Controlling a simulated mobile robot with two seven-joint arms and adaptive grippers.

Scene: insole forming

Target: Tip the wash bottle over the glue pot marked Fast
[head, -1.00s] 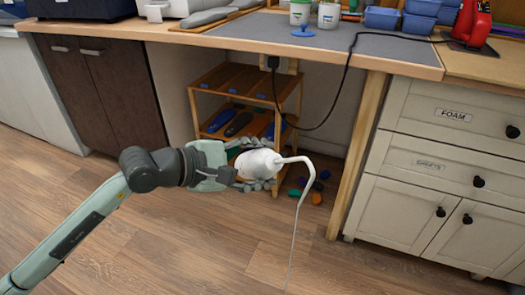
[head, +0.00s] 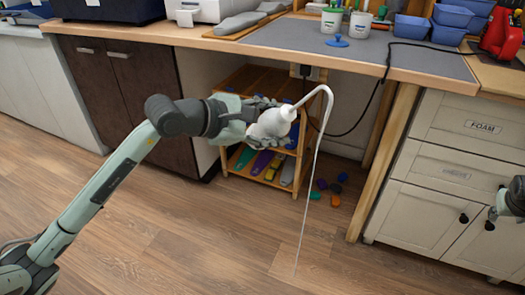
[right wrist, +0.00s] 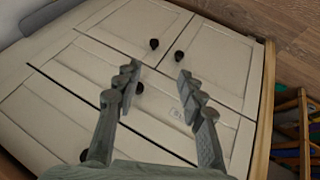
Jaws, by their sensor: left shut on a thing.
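My left gripper (head: 250,118) is shut on the white wash bottle (head: 270,124), in front of the bench and below its top. The bottle is tilted, its bent spout up and to the right. A thin pale line, like a stream, runs down from the spout toward the floor. Two white glue pots stand on the bench's grey mat: one with a green mark (head: 332,20), one to its right (head: 360,25). Their writing is too small to read. The bottle is well apart from both. My right gripper is open and empty in the right wrist view (right wrist: 157,76).
A blue lid (head: 337,41) lies before the pots. Blue bins (head: 411,26) and a red tool (head: 500,32) stand to the right; a black cable hangs over the bench edge. A wooden rack (head: 233,82) stands below. The drawer cabinet (head: 465,150) is at right.

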